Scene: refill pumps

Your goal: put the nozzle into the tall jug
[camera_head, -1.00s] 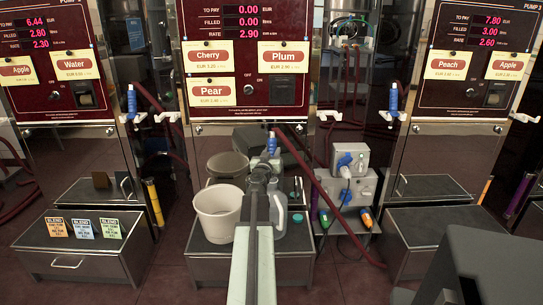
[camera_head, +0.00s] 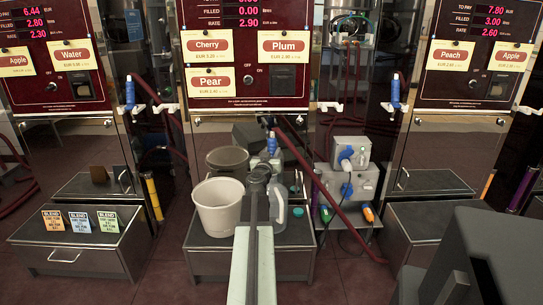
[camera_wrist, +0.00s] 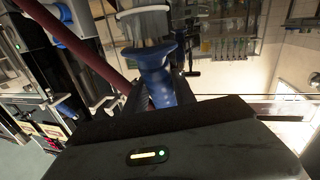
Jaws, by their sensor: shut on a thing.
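My gripper (camera_head: 262,172) is in front of the middle pump, above the front of its low cabinet. It is shut on the blue nozzle (camera_head: 271,143), which also shows between the dark jaws in the wrist view (camera_wrist: 158,86). A clear jug with a handle (camera_head: 279,208) stands on the cabinet, partly hidden behind my arm. The nozzle appears above and behind the jug; its tip is not clear in the head view. In the wrist view, a pale ring and a clear part lie beyond the nozzle; I cannot tell what they belong to.
A white bucket (camera_head: 218,207) stands left of the jug, with a dark bucket (camera_head: 228,161) behind it. A dark red hose (camera_head: 312,170) slants down across the right side. A grey box with blue plugs (camera_head: 349,152) stands to the right. Shiny pump panels are behind.

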